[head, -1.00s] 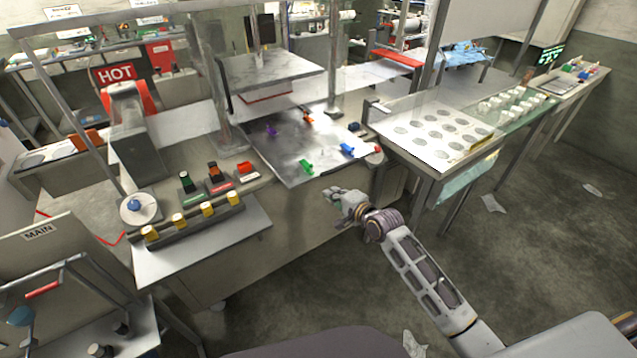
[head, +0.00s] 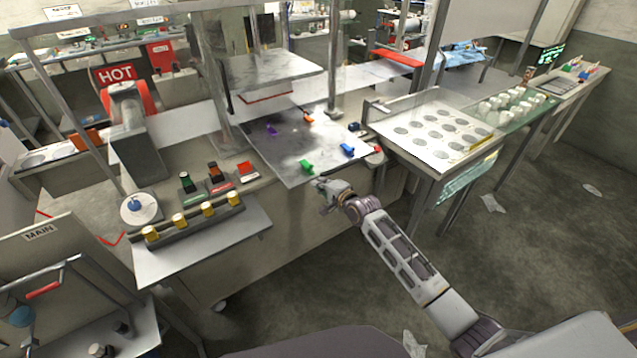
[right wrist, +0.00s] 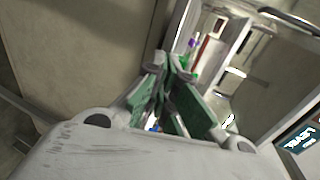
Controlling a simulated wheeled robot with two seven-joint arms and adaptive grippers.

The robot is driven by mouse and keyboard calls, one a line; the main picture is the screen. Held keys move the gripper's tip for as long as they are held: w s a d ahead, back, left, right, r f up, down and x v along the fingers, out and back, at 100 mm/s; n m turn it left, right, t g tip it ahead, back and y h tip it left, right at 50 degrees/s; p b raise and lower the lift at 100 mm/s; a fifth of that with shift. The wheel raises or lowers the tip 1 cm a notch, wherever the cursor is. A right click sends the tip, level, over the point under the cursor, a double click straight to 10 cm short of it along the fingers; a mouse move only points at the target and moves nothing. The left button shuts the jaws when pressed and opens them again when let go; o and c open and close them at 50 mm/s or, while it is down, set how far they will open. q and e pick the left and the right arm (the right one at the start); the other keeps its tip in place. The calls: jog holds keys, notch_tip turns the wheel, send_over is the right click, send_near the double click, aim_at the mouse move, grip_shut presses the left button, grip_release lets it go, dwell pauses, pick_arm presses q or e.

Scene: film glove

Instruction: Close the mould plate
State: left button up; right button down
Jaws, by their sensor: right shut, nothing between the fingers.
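The mould shows in the head view as a grey upper plate (head: 275,70) held level above a shiny lower plate (head: 292,165), with an open gap between them. I cannot tell which one the task means. Small coloured pieces sit on the lower plate, among them a green one (head: 306,167) and a blue one (head: 347,149). My right gripper (head: 321,194) is shut and empty, just in front of and below the lower plate's near edge. Its green finger pads meet in the right wrist view (right wrist: 172,85). My left gripper is not in view.
A row of yellow-topped knobs (head: 207,209) and coloured switches (head: 213,172) sits left of the lower plate. Uprights flank the upper plate. The floor at right is mostly clear.

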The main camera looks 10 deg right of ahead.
jog(key=shift+w+a, duration=0.2)
jog(key=shift+w, duration=0.25)
jog(key=shift+w+a, duration=0.1)
jog(key=shift+w, duration=0.05)
